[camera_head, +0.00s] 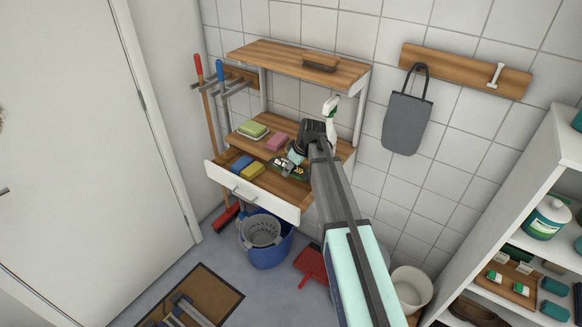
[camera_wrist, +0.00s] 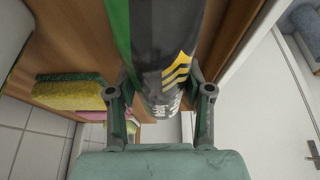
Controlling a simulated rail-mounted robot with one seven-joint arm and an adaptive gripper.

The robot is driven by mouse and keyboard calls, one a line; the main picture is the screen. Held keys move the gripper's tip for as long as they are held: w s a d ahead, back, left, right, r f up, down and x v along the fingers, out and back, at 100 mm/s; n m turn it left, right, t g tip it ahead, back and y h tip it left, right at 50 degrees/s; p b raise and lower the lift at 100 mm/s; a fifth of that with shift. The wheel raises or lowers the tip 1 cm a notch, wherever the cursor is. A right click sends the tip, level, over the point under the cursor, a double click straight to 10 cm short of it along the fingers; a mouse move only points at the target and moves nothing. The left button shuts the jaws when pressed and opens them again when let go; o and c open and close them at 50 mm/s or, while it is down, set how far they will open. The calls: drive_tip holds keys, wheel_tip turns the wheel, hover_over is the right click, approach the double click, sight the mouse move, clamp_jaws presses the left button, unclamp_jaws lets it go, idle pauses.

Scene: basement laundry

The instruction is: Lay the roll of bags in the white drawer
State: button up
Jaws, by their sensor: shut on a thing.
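The white drawer (camera_head: 238,186) is pulled out under the wooden shelf unit. A blue sponge (camera_head: 242,162) and a yellow sponge (camera_head: 252,170) lie in its left part. My gripper (camera_head: 296,157) is over the drawer's right part, shut on the roll of bags (camera_head: 288,170). In the wrist view the roll (camera_wrist: 150,45) is dark with a green stripe and yellow marks, between the two fingers (camera_wrist: 158,105). I cannot tell whether the roll touches the drawer bottom; my gripper and arm hide part of it.
A green-and-yellow sponge (camera_head: 253,129) and a pink sponge (camera_head: 277,141) lie on the shelf above the drawer. A white-and-green spray bottle (camera_head: 330,106) stands just behind my gripper. A brush (camera_head: 320,62) is on the top board. A blue bucket (camera_head: 265,249) stands below.

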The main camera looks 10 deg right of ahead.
drive_tip(key=shift+s+f+b, duration=0.15)
drive_tip(key=shift+f+b, duration=0.3)
drive_tip(key=shift+f, duration=0.15)
drive_tip(key=o, duration=1.4)
drive_tip(key=shift+f, duration=0.15)
drive_tip(key=shift+c, duration=0.2)
drive_tip(key=shift+r+p, duration=0.5)
drive_tip(key=shift+r, duration=0.3)
drive_tip(key=b+v, duration=0.3)
drive_tip(key=v, duration=0.9)
